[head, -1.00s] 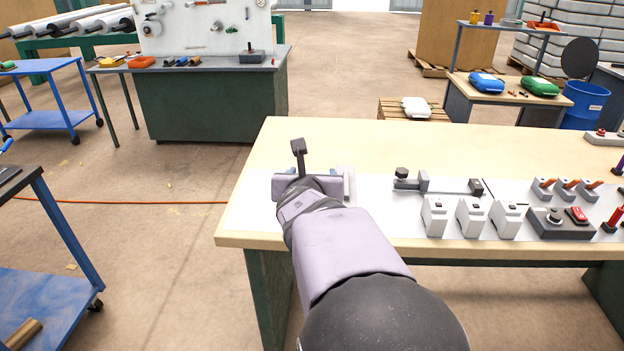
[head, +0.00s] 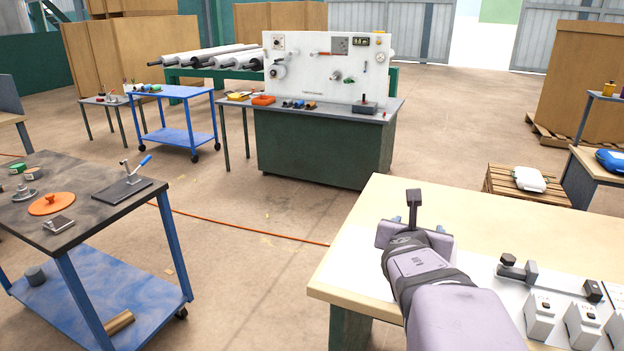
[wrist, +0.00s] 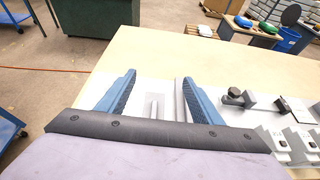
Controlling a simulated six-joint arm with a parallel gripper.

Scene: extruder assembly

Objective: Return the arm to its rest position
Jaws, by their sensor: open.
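My gripper (head: 404,220) is above the left end of the wooden workbench (head: 462,205), seen from behind in the head view, where my own arm hides most of its fingers. In the wrist view my gripper (wrist: 155,90) shows two blue fingers spread wide apart with nothing held between them. Below and between the fingers lies a light grey part (wrist: 154,106) on the white panel of the bench.
On the bench to the right stand a grey clamp-like fixture (head: 517,268) and several white boxes (head: 541,318). A blue cart (head: 60,236) with tools stands at left.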

